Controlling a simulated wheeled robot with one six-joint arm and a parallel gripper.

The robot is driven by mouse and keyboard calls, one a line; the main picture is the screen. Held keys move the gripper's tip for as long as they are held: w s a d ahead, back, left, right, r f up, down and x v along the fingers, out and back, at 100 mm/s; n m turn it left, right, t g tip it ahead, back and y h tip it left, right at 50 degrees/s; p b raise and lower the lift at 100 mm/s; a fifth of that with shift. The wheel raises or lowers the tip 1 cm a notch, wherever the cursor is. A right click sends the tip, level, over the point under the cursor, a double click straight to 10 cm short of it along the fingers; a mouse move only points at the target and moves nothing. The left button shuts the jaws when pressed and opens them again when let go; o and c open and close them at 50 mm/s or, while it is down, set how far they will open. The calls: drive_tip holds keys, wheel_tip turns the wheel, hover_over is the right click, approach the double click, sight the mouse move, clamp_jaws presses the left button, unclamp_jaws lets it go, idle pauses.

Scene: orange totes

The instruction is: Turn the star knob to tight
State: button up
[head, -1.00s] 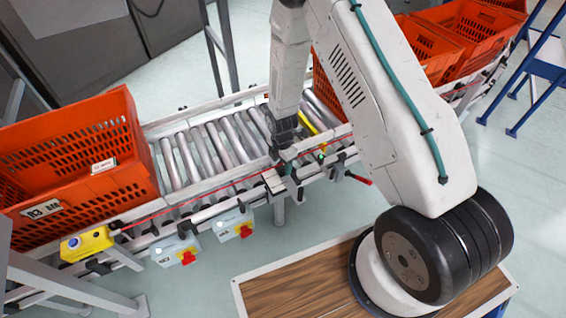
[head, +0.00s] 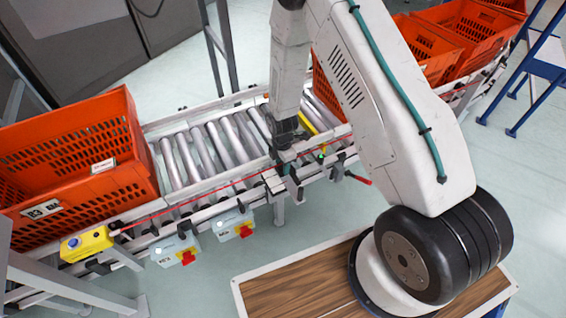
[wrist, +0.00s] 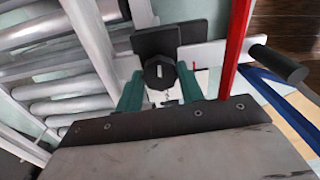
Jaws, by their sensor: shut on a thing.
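The star knob (wrist: 157,73) is a dark, many-sided knob with a pale mark on its face, seen in the wrist view in front of a black plate. My gripper (wrist: 160,84) has one teal finger on each side of it and is shut on it. In the head view my gripper (head: 291,178) is at the conveyor's near rail, where its own body and the fittings hide the knob. I cannot read a tight marking.
A red cord (head: 190,204) runs along the near rail. A red-tipped lever (head: 358,178) sticks out right of my gripper. A yellow button box (head: 87,243) and grey switch boxes hang at left. An orange tote (head: 75,160) stands on the rollers (head: 205,148).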

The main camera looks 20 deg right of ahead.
drive_tip(key=m, duration=0.7)
drive_tip(key=shift+w+a, duration=0.1)
drive_tip(key=shift+w, duration=0.15)
drive_tip(key=m, duration=0.3)
drive_tip(key=shift+m, duration=0.3)
drive_tip(key=m, duration=0.3)
drive_tip(key=shift+r+m, duration=0.1)
drive_tip(key=shift+m, duration=0.2)
drive_tip(key=m, duration=0.4)
drive_tip(key=shift+m, duration=0.3)
drive_tip(key=shift+w+m, duration=0.1)
drive_tip(key=shift+m, duration=2)
drive_tip(key=o, duration=1)
